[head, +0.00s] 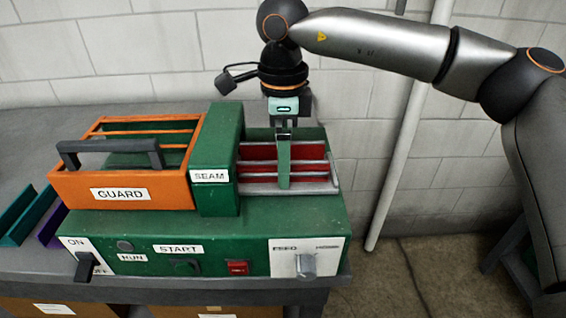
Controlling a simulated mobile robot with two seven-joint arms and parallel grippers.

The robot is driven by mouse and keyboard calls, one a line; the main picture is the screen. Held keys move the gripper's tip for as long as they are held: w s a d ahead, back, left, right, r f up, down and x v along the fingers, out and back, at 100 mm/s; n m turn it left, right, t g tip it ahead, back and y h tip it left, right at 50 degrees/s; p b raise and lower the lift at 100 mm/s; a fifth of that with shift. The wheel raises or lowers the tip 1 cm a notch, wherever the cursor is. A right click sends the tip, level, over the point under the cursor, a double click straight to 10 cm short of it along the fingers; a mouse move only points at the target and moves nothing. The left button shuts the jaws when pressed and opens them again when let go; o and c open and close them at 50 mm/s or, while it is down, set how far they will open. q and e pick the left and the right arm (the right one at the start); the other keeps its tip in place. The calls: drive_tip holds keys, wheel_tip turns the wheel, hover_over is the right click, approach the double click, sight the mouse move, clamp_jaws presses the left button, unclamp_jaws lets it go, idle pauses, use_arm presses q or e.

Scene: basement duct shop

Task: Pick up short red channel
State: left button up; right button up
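Red channel pieces (260,171) lie lengthwise in the metal-edged bed (310,188) at the right of the green seam machine (220,140). I cannot tell which one is the short red channel. My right gripper (283,134) points straight down over this bed, with its arm coming in from the right. A narrow green upright strip (284,168) stands directly below the fingers and crosses in front of the red. I cannot tell whether the fingers hold it, or how far apart they are. My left gripper is out of view.
An orange guard (120,180) with a dark handle (110,150) sits left of the seam block. Switches and a feed knob (305,264) line the machine's front. Teal (27,215) and purple (50,228) channels lie at far left. A pale pipe (400,160) runs up the wall behind.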

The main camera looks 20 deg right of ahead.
drive_tip(key=c, duration=1.4)
